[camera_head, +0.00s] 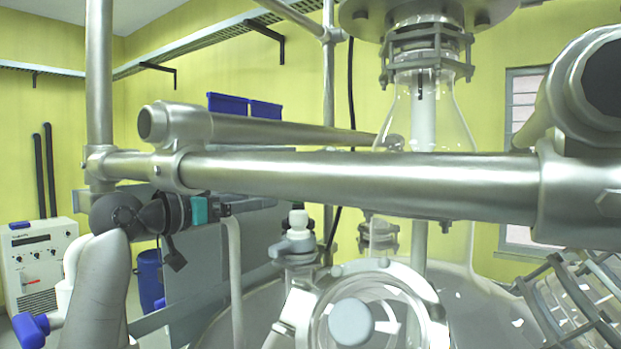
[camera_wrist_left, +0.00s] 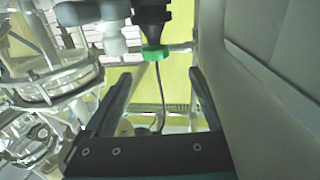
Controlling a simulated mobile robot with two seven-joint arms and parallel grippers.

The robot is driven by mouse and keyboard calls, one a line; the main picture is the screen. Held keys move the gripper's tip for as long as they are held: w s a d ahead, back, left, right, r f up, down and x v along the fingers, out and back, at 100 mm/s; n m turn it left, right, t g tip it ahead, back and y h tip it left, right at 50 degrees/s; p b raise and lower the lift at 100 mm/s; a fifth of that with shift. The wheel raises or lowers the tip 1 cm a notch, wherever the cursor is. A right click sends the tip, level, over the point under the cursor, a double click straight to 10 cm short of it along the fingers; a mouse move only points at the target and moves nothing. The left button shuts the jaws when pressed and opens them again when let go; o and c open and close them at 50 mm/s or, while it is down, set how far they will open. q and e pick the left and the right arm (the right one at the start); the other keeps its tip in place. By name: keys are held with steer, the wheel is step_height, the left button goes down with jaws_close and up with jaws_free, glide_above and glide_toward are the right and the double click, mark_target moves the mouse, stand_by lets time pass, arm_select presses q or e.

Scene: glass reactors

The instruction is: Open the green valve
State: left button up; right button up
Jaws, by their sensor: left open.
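The green valve shows in the left wrist view as a bright green ring (camera_wrist_left: 155,53) under a black fitting (camera_wrist_left: 152,14). It lies just beyond the fingertips, roughly between them in the picture, and I see no contact. My left gripper (camera_wrist_left: 160,74) is open and empty, with its two dark fingers spread apart. In the head view my left gripper (camera_head: 226,209) points right, below the long steel rail, and its teal body shows. I cannot make out the green ring in the head view. My right gripper is not in view.
A thick steel rail (camera_head: 350,180) crosses above my left gripper. A white valve (camera_head: 297,238) and round glass flange (camera_head: 352,318) stand to its right. Glass vessel parts (camera_wrist_left: 62,78) fill the wrist view's left side, and a grey panel (camera_wrist_left: 265,75) its right. A blue-handled fitting (camera_head: 32,327) is lower left.

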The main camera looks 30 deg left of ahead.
arm_select(q)
steer(key=shift+h, duration=0.3)
steer(key=p+x, duration=0.2)
steer(key=x, duration=0.2)
steer(key=p+x, duration=0.2)
steer(key=x, duration=0.3)
steer(key=p+x, duration=0.1)
steer(key=x, duration=0.4)
steer(key=shift+d+r+p, duration=0.2)
steer(key=shift+d+p, duration=0.1)
steer(key=shift+p, duration=0.1)
steer(key=shift+w+d+f, duration=0.1)
steer(key=shift+w, duration=0.3)
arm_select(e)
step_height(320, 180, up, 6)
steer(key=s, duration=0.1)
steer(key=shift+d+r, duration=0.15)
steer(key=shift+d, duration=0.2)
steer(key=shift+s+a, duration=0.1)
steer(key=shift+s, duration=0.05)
arm_select(q)
steer(key=c, duration=1.4)
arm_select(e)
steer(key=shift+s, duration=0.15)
